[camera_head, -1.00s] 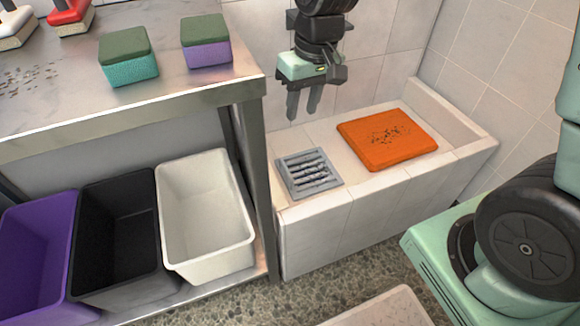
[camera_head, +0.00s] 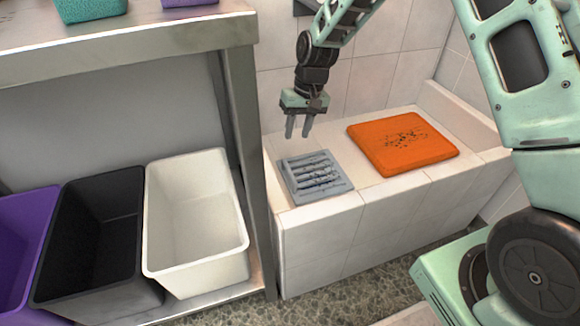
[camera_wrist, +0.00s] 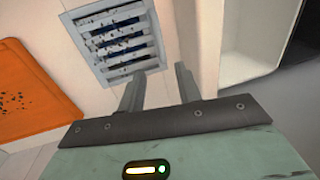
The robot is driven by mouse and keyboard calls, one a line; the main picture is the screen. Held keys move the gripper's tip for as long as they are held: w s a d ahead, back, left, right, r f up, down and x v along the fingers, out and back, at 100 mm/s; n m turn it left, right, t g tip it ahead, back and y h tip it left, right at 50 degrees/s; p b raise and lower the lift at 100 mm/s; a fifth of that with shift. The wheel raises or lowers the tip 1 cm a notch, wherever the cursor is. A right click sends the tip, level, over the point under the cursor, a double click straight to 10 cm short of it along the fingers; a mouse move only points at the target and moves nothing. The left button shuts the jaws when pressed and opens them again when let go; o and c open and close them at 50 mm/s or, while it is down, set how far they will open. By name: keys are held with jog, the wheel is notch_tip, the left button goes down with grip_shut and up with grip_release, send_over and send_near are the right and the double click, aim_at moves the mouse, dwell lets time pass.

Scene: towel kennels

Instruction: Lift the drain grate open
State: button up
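The grey drain grate (camera_head: 314,175) lies in the pale tiled ledge, near its left end, with dark debris across its bars. It looks flat and closed in its frame. In the wrist view the grate (camera_wrist: 117,40) shows at the top, beyond the fingertips. My gripper (camera_head: 298,134) is above the grate's back edge, pointing down, with its fingers apart and nothing between them. In the wrist view my gripper's fingers (camera_wrist: 160,80) are also parted, and they appear clear of the grate.
An orange mat (camera_head: 402,143) with dark specks lies on the ledge right of the grate. A steel table (camera_head: 245,130) stands close on the left, its leg beside the ledge. White (camera_head: 150,235), black (camera_head: 50,250) and purple (camera_head: 18,235) bins sit on its lower shelf.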

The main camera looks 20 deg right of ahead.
aim_at(289, 168)
jog(key=f+b, duration=0.1)
jog(key=f, duration=0.3)
jog(key=a+f+b, duration=0.1)
jog(key=f, duration=0.2)
jog(key=a+f+b, duration=0.1)
jog(key=f+b, duration=0.1)
jog(key=f, duration=0.2)
jog(key=shift+a+f, duration=0.15)
jog(key=shift+f, duration=0.15)
grip_shut()
